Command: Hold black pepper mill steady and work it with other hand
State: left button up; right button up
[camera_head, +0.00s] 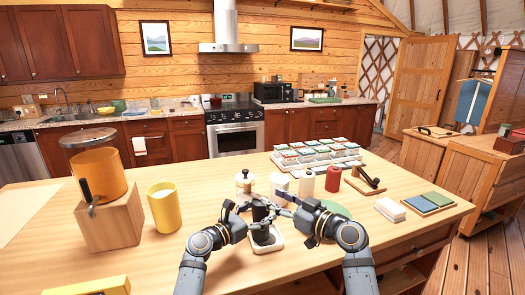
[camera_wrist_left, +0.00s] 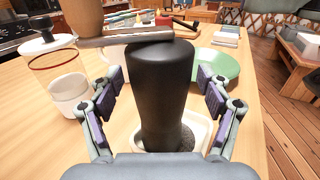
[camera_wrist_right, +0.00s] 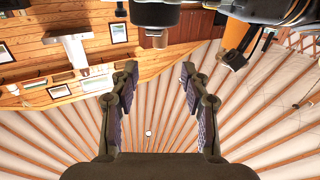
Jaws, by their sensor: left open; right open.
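The black pepper mill (camera_head: 263,214) stands upright in a small white tray (camera_head: 267,249) near the table's front edge. In the left wrist view the mill (camera_wrist_left: 163,85) has a flat metal arm (camera_wrist_left: 112,40) across its top, with a brown knob (camera_wrist_left: 88,18) at its left end. My left gripper (camera_head: 240,207) is open; its fingers (camera_wrist_left: 163,100) are on either side of the mill, with gaps visible. My right gripper (camera_head: 290,206) is open at the mill's right. In its upside-down view, the empty fingers (camera_wrist_right: 160,95) are below the mill's dark body (camera_wrist_right: 155,13) and brown knob (camera_wrist_right: 154,39).
Bare table lies between cup and left gripper.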

pick_arm(q)
jog(key=v, duration=1.2)
